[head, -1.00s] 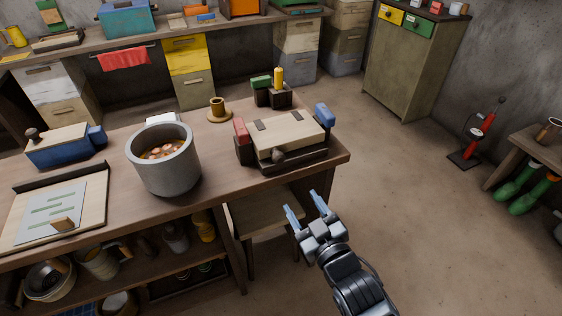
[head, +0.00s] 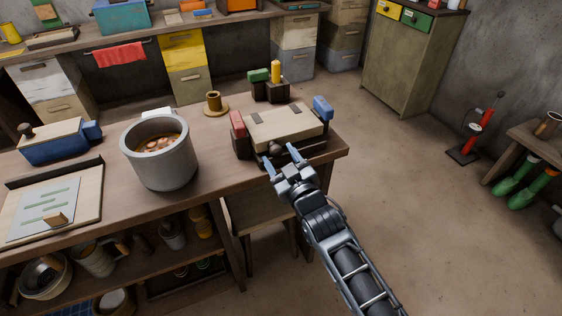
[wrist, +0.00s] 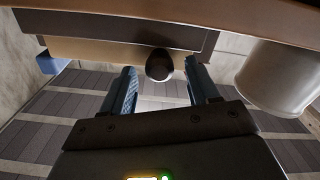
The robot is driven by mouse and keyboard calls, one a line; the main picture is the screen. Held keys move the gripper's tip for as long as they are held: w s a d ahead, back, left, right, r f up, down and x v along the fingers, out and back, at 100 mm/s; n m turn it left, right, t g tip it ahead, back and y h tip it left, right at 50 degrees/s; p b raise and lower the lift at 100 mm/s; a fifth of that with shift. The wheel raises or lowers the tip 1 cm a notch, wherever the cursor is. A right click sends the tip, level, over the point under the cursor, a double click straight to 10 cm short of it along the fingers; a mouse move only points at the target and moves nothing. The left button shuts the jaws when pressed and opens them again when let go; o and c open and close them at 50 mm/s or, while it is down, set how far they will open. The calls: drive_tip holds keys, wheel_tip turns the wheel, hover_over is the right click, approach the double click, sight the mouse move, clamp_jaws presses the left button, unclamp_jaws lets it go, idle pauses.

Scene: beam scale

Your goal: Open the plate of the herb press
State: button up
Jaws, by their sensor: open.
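The herb press appears to be the dark-framed box with a pale wooden plate (head: 285,127) at the right end of the workbench. The plate lies flat and closed, with two dark hinge straps at its back. A dark round knob (head: 275,149) sits at its front edge; in the wrist view the knob (wrist: 159,65) appears between my fingertips. My gripper (head: 281,158) is open at the front of the press, one finger on each side of the knob. There is no visible grip on it. The wrist view also shows the plate's underside edge (wrist: 100,50).
A red block (head: 237,123) and a blue block (head: 323,107) flank the press. A grey pot (head: 165,165) with food stands to the left. A green-and-yellow-topped dark item (head: 270,90) stands behind. Open floor lies right of the bench.

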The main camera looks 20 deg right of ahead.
clamp_jaws()
idle(0.6)
